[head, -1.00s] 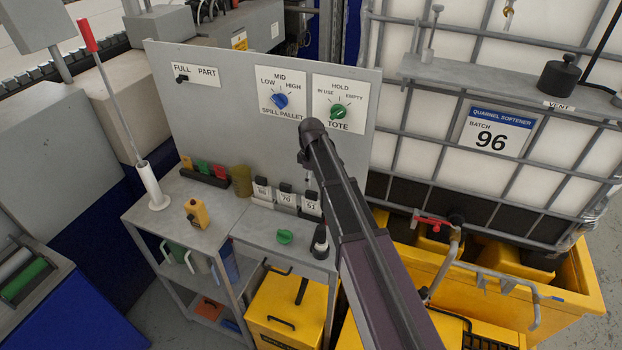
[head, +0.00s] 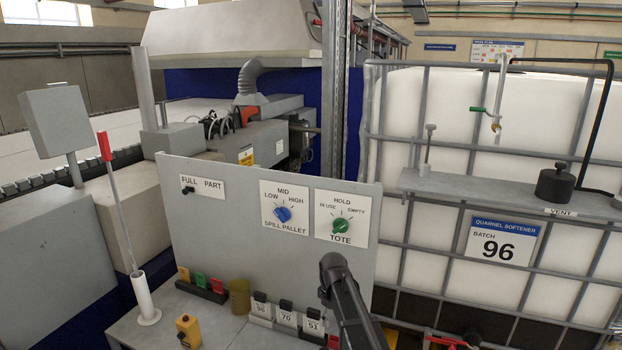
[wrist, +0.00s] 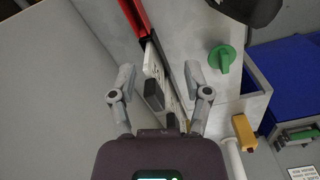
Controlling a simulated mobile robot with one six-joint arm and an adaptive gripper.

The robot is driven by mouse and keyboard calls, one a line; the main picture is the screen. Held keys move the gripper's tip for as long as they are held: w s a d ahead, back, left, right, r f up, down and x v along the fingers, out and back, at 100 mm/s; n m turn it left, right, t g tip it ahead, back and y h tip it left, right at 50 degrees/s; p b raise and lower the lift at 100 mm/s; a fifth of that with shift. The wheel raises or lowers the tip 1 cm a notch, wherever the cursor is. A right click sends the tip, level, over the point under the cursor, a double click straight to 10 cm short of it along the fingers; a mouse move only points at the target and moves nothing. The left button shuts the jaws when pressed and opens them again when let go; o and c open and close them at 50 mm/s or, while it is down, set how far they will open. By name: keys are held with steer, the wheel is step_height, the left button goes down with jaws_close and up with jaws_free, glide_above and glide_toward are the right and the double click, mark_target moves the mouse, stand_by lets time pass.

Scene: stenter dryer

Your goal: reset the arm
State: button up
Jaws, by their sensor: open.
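My arm (head: 352,305) rises from the bottom of the head view in front of the grey panel (head: 270,205). My gripper (wrist: 160,85) shows in the wrist view with its two fingers spread apart and nothing between them. Below the fingers is the side table (wrist: 200,30) with the black-tabbed number blocks. The fingers are hidden in the head view.
The white tote (head: 450,130) in its metal cage stands at the right. A red-handled rod (head: 118,200) stands in a white holder at the left. A yellow control box (head: 188,328) and number blocks (head: 286,316) sit on the table. A black weight (head: 555,183) rests on the tote shelf.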

steer(key=s+d+f+m+b, duration=0.3)
steer(key=s+d+f+m, duration=0.1)
steer(key=s, duration=0.5)
steer(key=s+d+f+m+b, duration=0.4)
steer(key=s+d+m, duration=0.2)
steer(key=s, duration=0.3)
steer(key=shift+s+d+f, duration=0.35)
steer(key=shift+d, duration=0.2)
